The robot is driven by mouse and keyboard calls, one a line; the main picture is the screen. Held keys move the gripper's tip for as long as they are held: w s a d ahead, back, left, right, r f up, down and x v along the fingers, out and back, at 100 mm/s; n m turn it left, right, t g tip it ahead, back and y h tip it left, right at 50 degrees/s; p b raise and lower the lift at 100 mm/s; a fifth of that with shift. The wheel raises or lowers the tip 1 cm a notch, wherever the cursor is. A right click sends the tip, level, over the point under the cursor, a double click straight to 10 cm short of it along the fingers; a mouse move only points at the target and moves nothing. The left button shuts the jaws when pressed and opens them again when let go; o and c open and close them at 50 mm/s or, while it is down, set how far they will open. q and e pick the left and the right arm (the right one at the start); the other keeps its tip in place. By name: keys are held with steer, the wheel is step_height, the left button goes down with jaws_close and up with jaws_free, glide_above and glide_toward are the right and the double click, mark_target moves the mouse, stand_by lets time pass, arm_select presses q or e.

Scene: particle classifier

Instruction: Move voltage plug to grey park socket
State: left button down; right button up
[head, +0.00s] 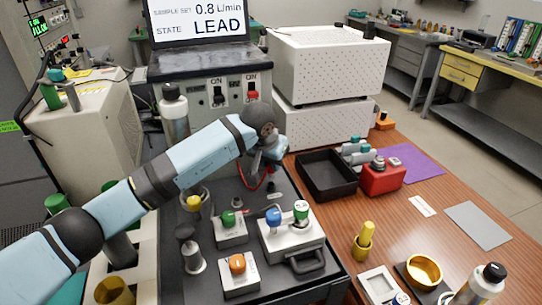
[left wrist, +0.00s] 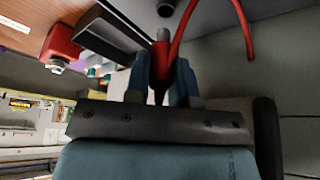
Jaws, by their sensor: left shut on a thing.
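My left gripper (head: 272,158) reaches over the dark bench mat (head: 335,240), in front of the instrument with the screen. In the left wrist view its blue fingers (left wrist: 160,70) are shut on the red voltage plug (left wrist: 159,50). A red cable (left wrist: 205,4) loops away from the plug; it also shows below the gripper in the head view (head: 243,180). A small grey piece (head: 276,196) on the mat may be the grey park socket; I cannot tell surely. My right gripper is not in view.
A black tray (head: 326,190) and a red box (head: 382,178) stand to the right. Metal blocks with green, blue and orange knobs (head: 290,236) stand nearer on the mat. The instrument (head: 200,78) and white perforated boxes (head: 325,62) stand behind.

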mark_target(269, 170)
arm_select(q)
steer(key=shift+f, duration=0.7)
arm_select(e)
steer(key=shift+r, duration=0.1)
arm_select(q)
steer(key=shift+b, duration=0.35)
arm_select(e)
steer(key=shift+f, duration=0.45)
arm_select(q)
steer(key=shift+b, duration=0.5)
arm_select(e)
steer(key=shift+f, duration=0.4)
arm_select(q)
steer(key=shift+f+b, duration=1.05)
steer(key=shift+f, duration=0.2)
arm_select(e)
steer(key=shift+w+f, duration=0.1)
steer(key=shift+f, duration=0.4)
arm_select(q)
steer(key=shift+s+f, duration=0.1)
steer(key=shift+f, duration=0.15)
